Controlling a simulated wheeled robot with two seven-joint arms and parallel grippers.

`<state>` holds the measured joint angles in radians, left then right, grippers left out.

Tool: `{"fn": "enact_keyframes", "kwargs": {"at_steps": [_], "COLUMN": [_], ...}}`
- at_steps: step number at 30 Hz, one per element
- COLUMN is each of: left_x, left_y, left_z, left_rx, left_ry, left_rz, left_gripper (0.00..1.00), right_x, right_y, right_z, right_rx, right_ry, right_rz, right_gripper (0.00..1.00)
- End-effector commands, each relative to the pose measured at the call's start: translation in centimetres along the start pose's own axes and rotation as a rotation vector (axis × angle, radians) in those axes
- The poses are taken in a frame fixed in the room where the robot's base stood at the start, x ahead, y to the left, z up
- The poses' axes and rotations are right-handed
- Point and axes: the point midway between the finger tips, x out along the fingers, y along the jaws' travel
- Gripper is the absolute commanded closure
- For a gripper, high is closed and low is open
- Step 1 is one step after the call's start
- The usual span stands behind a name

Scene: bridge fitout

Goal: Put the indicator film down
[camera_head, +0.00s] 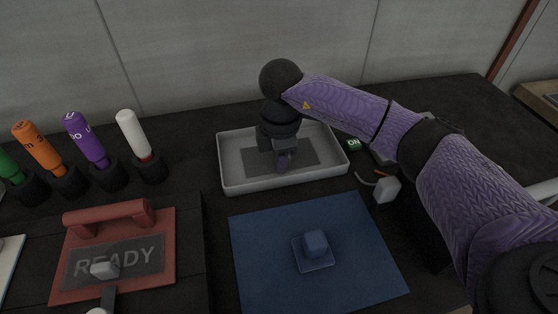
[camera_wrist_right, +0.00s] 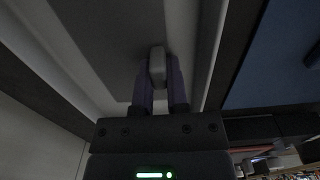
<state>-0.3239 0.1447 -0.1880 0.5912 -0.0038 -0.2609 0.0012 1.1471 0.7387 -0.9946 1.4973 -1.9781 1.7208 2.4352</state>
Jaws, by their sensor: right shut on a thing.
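The indicator film appears to be the flat dark grey sheet (camera_head: 306,154) inside the shallow light grey tray (camera_head: 231,173). It also shows in the right wrist view (camera_wrist_right: 105,35). My right gripper (camera_head: 283,162) points down over the middle of the tray. In the right wrist view its fingers (camera_wrist_right: 158,75) are shut on a small light grey grip (camera_wrist_right: 157,62), which seems to belong to the film. The film looks level and at or very near the tray floor; I cannot tell whether it touches. My left gripper is not in view.
A blue mat (camera_head: 258,262) with a blue block (camera_head: 315,243) lies in front of the tray. A red-framed READY plate (camera_head: 70,285) is at front left. Several markers in holders, one white (camera_head: 134,133), stand at left. A green tag (camera_head: 354,144) and a white block (camera_head: 386,189) lie right.

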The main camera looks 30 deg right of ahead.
Motion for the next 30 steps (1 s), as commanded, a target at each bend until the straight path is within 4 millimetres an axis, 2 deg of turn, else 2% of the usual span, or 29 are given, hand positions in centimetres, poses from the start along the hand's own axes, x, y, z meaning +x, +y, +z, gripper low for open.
{"fn": "enact_keyframes", "kwargs": {"at_steps": [8, 9, 13, 23, 26, 30], "left_x": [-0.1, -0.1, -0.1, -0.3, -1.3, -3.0], "left_y": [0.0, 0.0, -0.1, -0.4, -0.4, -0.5], "left_z": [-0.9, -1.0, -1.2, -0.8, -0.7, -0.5], "left_rx": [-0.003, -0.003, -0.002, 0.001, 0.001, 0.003], "left_ry": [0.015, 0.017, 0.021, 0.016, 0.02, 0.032], "left_rz": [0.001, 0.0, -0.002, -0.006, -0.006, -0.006], "left_gripper": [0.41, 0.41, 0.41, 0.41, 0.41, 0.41], "right_x": [0.0, 0.0, 0.0, -0.6, -3.0, -7.3], "right_y": [0.0, 0.0, 0.0, 0.0, 0.1, 0.1], "right_z": [0.0, 0.0, 0.0, 0.0, 0.0, 0.0], "right_rx": [0.0, 0.0, 0.0, 0.0, 0.0, 0.0], "right_ry": [0.0, 0.0, 0.0, 0.001, 0.003, 0.003], "right_rz": [0.001, 0.001, 0.001, 0.003, 0.006, 0.007], "right_gripper": [1.0, 0.76, 0.49, 0.47, 0.47, 0.47]}}
